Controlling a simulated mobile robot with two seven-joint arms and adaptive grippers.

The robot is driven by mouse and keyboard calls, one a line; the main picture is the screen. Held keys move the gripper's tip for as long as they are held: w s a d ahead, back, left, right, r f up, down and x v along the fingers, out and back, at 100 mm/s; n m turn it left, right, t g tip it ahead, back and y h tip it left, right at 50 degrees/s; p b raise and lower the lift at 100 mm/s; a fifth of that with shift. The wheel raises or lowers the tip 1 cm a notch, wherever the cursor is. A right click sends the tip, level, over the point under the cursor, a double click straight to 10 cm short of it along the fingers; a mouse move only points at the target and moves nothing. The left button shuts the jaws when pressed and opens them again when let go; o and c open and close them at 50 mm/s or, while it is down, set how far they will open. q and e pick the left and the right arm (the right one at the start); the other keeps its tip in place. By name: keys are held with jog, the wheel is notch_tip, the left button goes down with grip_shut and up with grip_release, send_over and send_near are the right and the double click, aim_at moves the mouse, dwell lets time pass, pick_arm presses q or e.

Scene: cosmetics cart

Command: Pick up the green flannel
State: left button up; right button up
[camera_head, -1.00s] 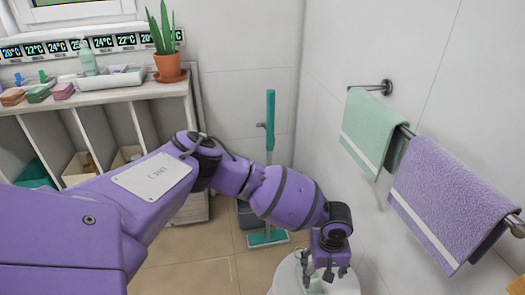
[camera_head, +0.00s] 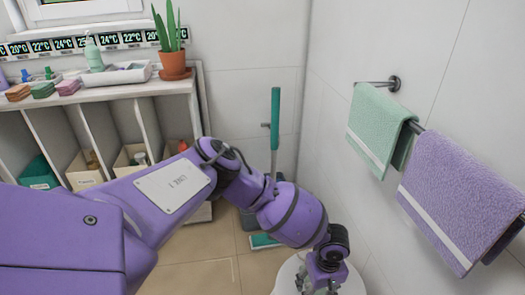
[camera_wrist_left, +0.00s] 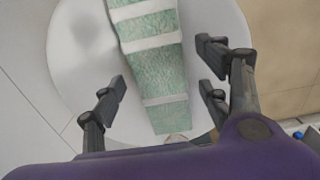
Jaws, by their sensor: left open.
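The green flannel (camera_wrist_left: 158,75) is a green textured strip with white bands in the left wrist view. It lies on a round white surface (camera_wrist_left: 75,75), which also shows at the bottom of the head view (camera_head: 352,282). My left gripper (camera_wrist_left: 162,88) is open, with its fingers on either side of the flannel and nothing held between them. In the head view my left gripper (camera_head: 322,284) is over the round white surface and hides the flannel. Whether the fingertips touch the surface cannot be told. My right gripper is in neither view.
A green towel (camera_head: 378,130) and a purple towel (camera_head: 455,200) hang on a wall rail at the right. A shelf unit (camera_head: 130,95) with a potted plant (camera_head: 174,66) stands at the left. A teal-handled mop (camera_head: 275,120) leans behind my arm.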

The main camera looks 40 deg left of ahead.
pick_arm(q)
jog(key=c, duration=1.2)
jog(key=shift+r, duration=0.15)
jog(key=shift+c, duration=0.2)
